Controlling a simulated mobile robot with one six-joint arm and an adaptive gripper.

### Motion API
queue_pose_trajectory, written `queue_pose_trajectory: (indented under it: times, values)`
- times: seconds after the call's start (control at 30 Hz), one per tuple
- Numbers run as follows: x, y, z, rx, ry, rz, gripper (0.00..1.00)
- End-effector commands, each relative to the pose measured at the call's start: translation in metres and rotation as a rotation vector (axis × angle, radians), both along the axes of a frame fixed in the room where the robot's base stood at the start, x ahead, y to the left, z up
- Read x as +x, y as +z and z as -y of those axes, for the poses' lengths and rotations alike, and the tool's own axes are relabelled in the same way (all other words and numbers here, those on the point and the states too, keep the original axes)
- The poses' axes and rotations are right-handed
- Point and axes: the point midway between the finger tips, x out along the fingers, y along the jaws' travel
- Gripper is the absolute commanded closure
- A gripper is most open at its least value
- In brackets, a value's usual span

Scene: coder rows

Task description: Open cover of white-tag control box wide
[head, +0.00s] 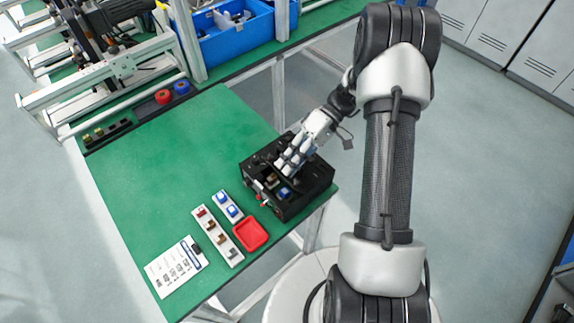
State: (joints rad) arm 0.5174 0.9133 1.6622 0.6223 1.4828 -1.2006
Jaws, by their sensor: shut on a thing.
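A black control box (300,206) sits at the right edge of the green table. Small blue and tan parts show in its open top, and a small red part shows at its left side. No white tag can be made out at this size. My gripper (284,170) reaches down from the upper right over the box. Its fingers are closed on what looks like the box's black cover (260,161). The fingers and the dark colours hide the exact grip and how far the cover is open.
A red tray (250,234), a white strip with blue parts (228,206), a longer strip of small parts (218,236) and a printed sheet (175,267) lie in front of the box. The table's left middle is clear. A blue bin (230,40) and metal frame stand behind.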

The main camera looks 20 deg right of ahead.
Motion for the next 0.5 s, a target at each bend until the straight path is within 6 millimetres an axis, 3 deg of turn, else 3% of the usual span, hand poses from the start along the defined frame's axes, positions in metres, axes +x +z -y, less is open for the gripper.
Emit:
queue_pose_trajectory:
  times: [0.5]
  values:
    - [0.0011, -0.0006, 0.0012, 0.108, -0.002, -0.034, 1.0]
